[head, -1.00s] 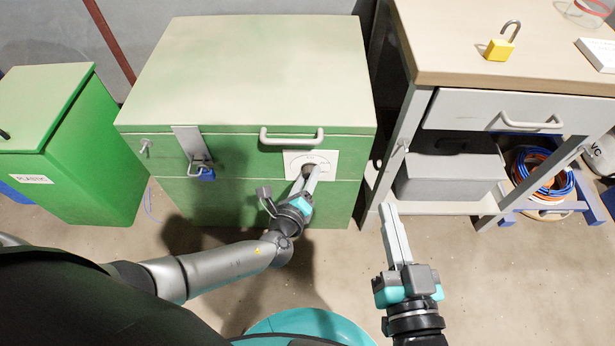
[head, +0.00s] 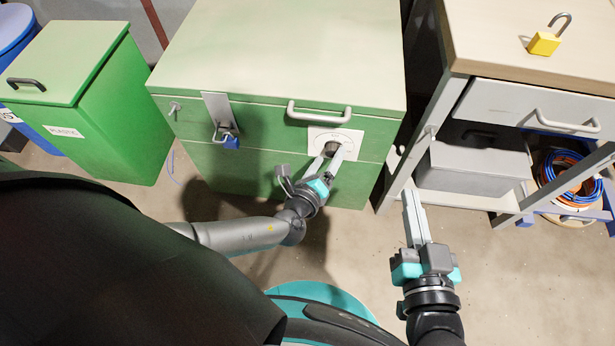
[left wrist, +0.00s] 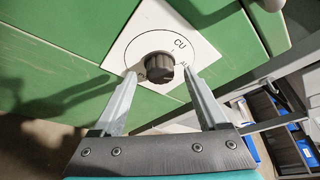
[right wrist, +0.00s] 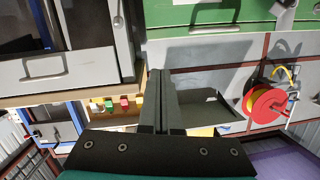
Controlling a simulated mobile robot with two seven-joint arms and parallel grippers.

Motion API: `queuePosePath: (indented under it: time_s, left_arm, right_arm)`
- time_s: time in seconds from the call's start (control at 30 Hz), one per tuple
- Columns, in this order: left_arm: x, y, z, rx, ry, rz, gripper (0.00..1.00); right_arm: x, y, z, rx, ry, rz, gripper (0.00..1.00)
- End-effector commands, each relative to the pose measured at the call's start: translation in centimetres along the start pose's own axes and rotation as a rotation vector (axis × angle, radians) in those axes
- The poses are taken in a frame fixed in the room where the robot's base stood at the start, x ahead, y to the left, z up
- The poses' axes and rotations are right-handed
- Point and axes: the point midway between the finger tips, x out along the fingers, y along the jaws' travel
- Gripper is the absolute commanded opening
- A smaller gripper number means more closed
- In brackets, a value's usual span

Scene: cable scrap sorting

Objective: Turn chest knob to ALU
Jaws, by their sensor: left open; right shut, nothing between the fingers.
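The green chest (head: 270,50) carries a white dial plate (head: 351,136) on its front, below the handle. The plate also shows in the left wrist view (left wrist: 143,25), with "CU" and part of "AL" readable. A dark round knob (left wrist: 159,68) sits in its middle; I cannot tell where it points. My left gripper (head: 333,155) is open at the plate, its fingertips on either side of the knob; I cannot tell if they touch it. My right gripper (head: 411,193) is shut and empty, held over the floor in front of the workbench.
A blue padlock (head: 231,142) hangs on the chest's hasp. A green plastic bin (head: 130,110) stands on the left. The workbench (head: 500,35) on the right bears an open yellow padlock (head: 544,42); a grey box (head: 470,170) and coiled cable (head: 562,180) are below. The floor in front is clear.

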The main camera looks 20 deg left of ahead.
Motion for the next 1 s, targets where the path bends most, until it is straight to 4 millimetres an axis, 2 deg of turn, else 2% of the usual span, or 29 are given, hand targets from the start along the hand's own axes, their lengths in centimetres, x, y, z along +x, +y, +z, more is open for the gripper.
queuePosePath:
  time_s: [0.47,1.0]
  left_arm:
    - [-4.7,-0.1,0.1,0.000,0.001,0.001,0.76]
    - [-10.5,-0.1,0.1,0.000,0.001,0.000,0.76]
  right_arm:
    - [-0.2,2.6,1.1,-0.055,-0.287,0.066,0.00]
    - [-3.1,5.7,1.9,-0.082,-0.614,0.164,0.00]
